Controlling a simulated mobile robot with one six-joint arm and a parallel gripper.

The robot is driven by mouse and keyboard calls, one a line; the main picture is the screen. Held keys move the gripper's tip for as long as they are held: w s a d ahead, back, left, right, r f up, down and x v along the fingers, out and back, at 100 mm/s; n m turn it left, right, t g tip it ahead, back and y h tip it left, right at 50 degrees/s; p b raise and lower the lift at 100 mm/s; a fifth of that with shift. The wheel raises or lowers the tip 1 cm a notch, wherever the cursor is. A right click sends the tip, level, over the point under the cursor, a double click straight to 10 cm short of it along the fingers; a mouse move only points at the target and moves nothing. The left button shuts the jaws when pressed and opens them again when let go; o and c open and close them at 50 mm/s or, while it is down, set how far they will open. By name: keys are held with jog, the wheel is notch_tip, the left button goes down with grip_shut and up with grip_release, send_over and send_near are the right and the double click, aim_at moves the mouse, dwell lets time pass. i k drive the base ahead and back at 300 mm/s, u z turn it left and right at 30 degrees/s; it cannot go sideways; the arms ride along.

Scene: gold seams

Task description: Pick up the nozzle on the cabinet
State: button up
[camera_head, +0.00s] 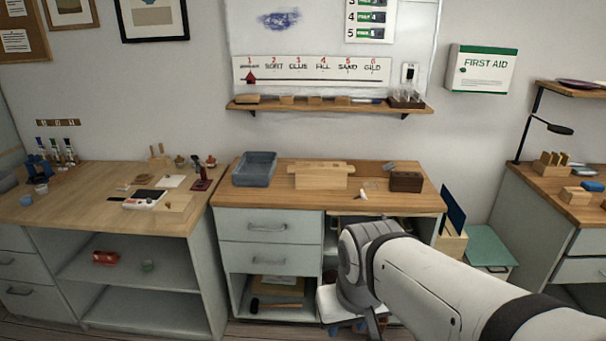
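A small white, pointed piece that looks like the nozzle (362,194) lies on the wooden top of the middle cabinet (270,198), between a light wooden box and a dark brown block. It is small in view and its details are hard to make out. My arm reaches in from the lower right and bends down in front of the cabinet's open right side. My gripper's fingers cannot be made out at the arm's lower end, well below the cabinet top and apart from the nozzle.
A grey-blue tray (255,168), the light wooden box (320,176) and the dark brown block (405,181) stand around the nozzle. A small grey piece (389,167) lies behind. A wall shelf (330,107) hangs above. The front of the cabinet top is mostly clear.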

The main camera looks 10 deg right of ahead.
aim_at(362, 193)
jog(key=u, duration=0.05)
jog(key=i, duration=1.65)
jog(key=z, duration=0.5)
jog(key=k, duration=0.65)
jog(key=z, duration=0.2)
jog(key=i, duration=0.75)
jog(key=u, duration=0.1)
